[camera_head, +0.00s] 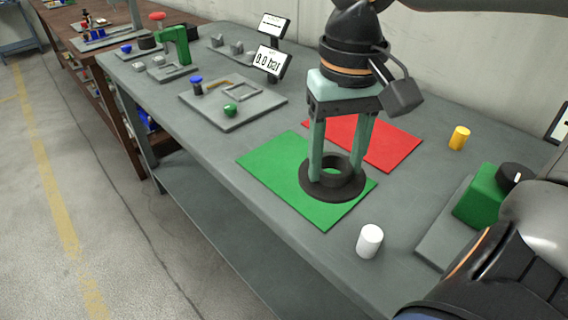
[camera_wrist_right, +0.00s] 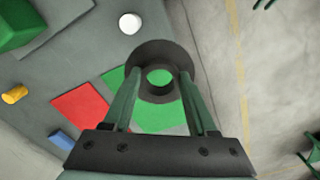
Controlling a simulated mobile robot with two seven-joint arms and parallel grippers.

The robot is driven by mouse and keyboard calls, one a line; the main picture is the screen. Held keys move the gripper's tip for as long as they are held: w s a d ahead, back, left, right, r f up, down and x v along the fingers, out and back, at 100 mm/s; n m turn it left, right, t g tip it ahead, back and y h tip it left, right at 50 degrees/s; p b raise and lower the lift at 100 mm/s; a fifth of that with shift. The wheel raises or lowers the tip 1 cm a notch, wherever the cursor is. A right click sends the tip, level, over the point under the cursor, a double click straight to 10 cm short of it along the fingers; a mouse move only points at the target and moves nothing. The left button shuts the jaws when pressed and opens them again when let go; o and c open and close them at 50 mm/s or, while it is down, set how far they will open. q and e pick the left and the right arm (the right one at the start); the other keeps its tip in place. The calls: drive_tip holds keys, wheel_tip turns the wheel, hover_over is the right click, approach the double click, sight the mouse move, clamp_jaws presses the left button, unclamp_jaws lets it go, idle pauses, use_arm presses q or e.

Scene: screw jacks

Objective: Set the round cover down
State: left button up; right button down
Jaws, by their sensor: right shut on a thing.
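The round cover (camera_head: 312,190) is a dark flanged disc with a raised ring and a hole in its middle. My right gripper (camera_head: 338,174) points down and is shut on its raised ring, one finger on each side. The cover is level and over the right part of the green mat (camera_head: 270,162); I cannot tell whether it touches the mat. In the right wrist view the cover (camera_wrist_right: 144,52) shows between the fingers (camera_wrist_right: 160,76), with green mat (camera_wrist_right: 158,118) visible through its hole.
A red mat (camera_head: 392,145) lies behind the green one. A white cylinder (camera_head: 369,241) stands in front and a yellow cylinder (camera_head: 459,138) stands at right. A green block (camera_head: 478,200) is at the right. A blue block (camera_wrist_right: 61,140) shows beyond the red mat.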

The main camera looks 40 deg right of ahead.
drive_tip(key=w+d+f, duration=0.3)
drive_tip(key=w+f, duration=0.1)
drive_tip(key=w, duration=0.4)
hover_over(295, 180)
wheel_tip(295, 180, down, 5)
drive_tip(key=shift+s+f+b, duration=0.15)
drive_tip(key=shift+b, duration=0.25)
drive_tip(key=shift+f, duration=0.25)
drive_tip(key=shift+w+f, duration=0.15)
drive_tip(key=shift+f, duration=0.65)
drive_tip(key=shift+w+f, duration=0.1)
drive_tip(key=shift+f, duration=0.65)
drive_tip(key=shift+f+b, duration=0.25)
drive_tip(key=shift+b, duration=0.2)
drive_tip(key=shift+c, duration=1)
unclamp_jaws()
drive_tip(key=shift+r, duration=0.15)
